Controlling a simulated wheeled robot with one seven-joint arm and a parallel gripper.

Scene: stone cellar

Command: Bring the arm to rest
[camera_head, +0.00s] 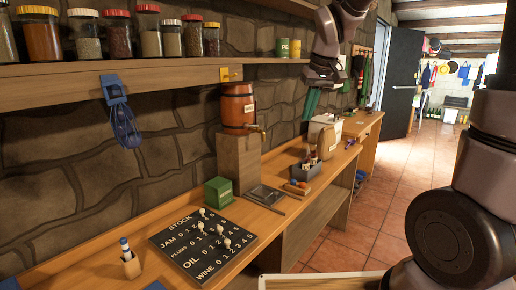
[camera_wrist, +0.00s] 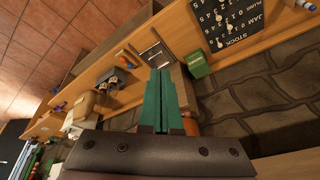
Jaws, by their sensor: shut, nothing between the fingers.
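My gripper (camera_head: 312,100) hangs from my arm at the upper middle of the head view, in front of the stone wall and above the far part of the bench. Its green fingers point down and are closed together with nothing between them. In the wrist view the gripper (camera_wrist: 160,78) shows as two green fingers side by side, over the bench with its small items. The fingers appear apart from everything around them. Other links of my arm fill the right side of the head view.
A long shelf (camera_head: 180,81) with several jars runs along the wall. On the bench below stand a wooden barrel (camera_head: 237,103) with a tap, a green box (camera_head: 218,191) and a black stock board (camera_head: 190,254). Tiled floor (camera_head: 395,185) lies clear towards an open door (camera_head: 399,85).

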